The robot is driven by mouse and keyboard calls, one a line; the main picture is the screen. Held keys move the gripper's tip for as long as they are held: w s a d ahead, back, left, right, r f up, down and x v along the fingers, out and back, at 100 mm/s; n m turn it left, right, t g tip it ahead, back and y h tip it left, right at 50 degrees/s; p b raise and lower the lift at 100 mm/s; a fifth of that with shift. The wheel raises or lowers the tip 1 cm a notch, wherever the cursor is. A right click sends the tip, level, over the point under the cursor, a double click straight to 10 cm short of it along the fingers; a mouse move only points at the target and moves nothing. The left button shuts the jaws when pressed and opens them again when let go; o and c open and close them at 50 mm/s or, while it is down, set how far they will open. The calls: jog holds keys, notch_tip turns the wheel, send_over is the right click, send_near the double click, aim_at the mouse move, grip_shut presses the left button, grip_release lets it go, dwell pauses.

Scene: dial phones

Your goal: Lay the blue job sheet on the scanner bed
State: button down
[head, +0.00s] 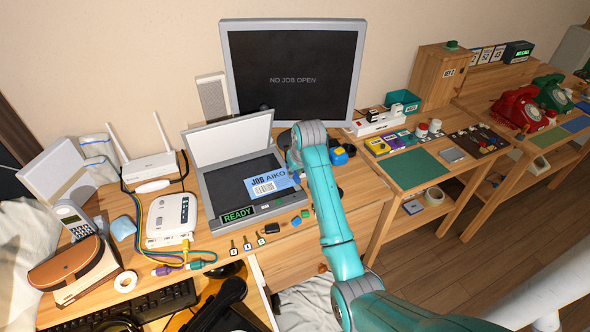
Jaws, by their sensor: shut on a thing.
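The blue job sheet (267,184), marked "JOB AIKO" with a white label, shows over the right part of the scanner's dark bed (224,189). The scanner's lid (230,139) is raised, and a green "READY" sign shows on its front edge. My gripper (294,172) is at the sheet's right edge and shut on it; my teal arm hides much of the jaws. I cannot tell whether the sheet touches the bed or is held just above it.
A monitor (292,75) reading "NO JOB OPEN" stands behind. A white router (171,217) with cables is left of the scanner. Small tagged keys (247,243) lie in front. A blue and yellow object (338,155) is right of my arm. An open drawer (262,290) is below.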

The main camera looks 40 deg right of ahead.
jog(key=c, duration=1)
grip_release()
jog(key=shift+r, duration=0.15)
jog(key=v, duration=0.7)
jog(key=shift+s, duration=0.1)
